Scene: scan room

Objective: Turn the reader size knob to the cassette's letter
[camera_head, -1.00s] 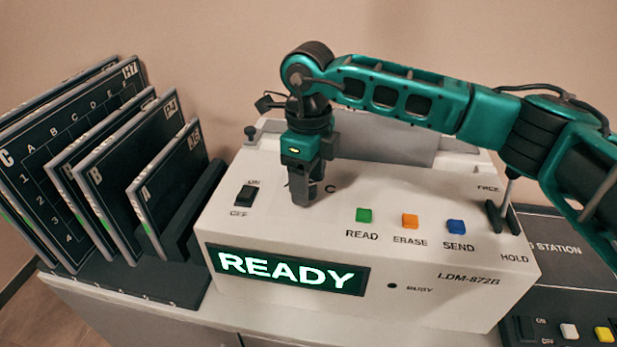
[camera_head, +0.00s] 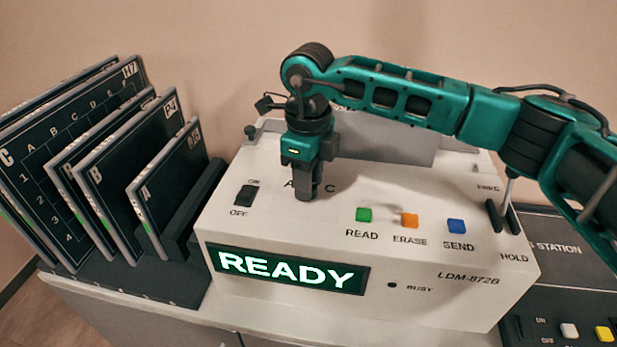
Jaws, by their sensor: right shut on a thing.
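My right gripper (camera_head: 306,190) points down onto the top of the white reader (camera_head: 420,265), shut on the size knob, which its fingers hide. The letters A and C show on either side of the fingers; the knob's pointer cannot be seen. Cassettes stand in a dark rack (camera_head: 135,280) on the left: a large one marked C (camera_head: 62,185), one marked B (camera_head: 130,170) and a small one marked A (camera_head: 170,185). My left gripper is not in view.
The reader's top also has an ON/OFF switch (camera_head: 243,195), a green READ button (camera_head: 364,214), an orange ERASE button (camera_head: 410,220), a blue SEND button (camera_head: 456,226) and a FREE/HOLD lever (camera_head: 509,195). A dark station (camera_head: 565,265) stands at the right.

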